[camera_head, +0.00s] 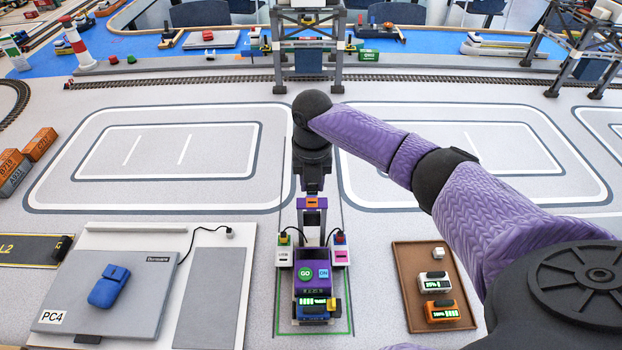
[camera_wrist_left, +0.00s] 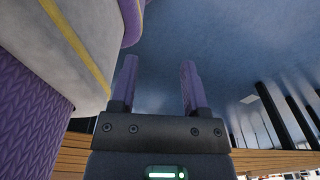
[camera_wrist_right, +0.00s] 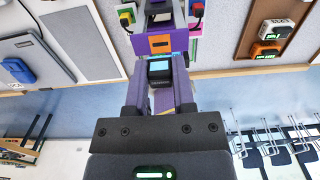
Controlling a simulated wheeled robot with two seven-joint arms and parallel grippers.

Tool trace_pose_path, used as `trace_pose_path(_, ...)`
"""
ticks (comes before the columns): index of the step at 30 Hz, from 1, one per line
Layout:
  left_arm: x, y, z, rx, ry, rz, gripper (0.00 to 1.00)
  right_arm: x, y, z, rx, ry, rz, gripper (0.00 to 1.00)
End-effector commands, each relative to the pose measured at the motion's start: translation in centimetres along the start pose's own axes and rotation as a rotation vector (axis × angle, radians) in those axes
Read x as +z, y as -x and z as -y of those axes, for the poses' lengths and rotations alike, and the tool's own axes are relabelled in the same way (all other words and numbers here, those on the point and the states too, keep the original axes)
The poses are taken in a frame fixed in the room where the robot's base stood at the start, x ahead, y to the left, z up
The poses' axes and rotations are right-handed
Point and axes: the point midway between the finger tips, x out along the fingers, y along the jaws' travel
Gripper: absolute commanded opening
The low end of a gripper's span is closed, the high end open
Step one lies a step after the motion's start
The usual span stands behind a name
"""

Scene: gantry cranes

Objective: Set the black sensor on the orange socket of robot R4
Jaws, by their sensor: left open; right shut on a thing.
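Robot R4, as I take it, is the purple vehicle (camera_head: 312,284) in a green-edged bay. My right gripper (camera_head: 313,190) points down beside the socket. In the right wrist view, its fingers are shut on the black sensor (camera_wrist_right: 160,75), a small dark block with a light-blue face. The sensor appears close to the socket; I cannot tell whether they touch. In the head view the gripper hides the sensor. My left gripper (camera_wrist_left: 158,85) is open and empty.
A brown tray (camera_head: 402,287) with a white and an orange battery-like unit stands at the right. White units with plugs and cables flank the mast. A gantry crane (camera_head: 308,45) stands behind.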

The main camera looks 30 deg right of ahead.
Motion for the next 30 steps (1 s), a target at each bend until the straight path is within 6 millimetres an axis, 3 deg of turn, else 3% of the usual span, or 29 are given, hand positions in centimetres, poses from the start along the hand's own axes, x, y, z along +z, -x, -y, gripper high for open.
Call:
trace_pose_path(1, 0.3, -1.4, 0.1, -0.001, -0.001, 0.005, 0.59, 0.0, -1.4, 0.0, -0.001, 0.0, -0.001, 0.0)
trace_pose_path(6, 0.7, -2.8, 0.5, -0.008, -0.004, 0.013, 0.59, 0.0, -2.6, 0.0, 0.0, 0.001, 0.0, 0.0)
trace_pose_path(30, 0.4, -2.0, 0.1, -0.001, 0.0, 0.005, 0.59, 0.0, -2.5, -0.1, 0.0, 0.001, 0.001, 0.0)
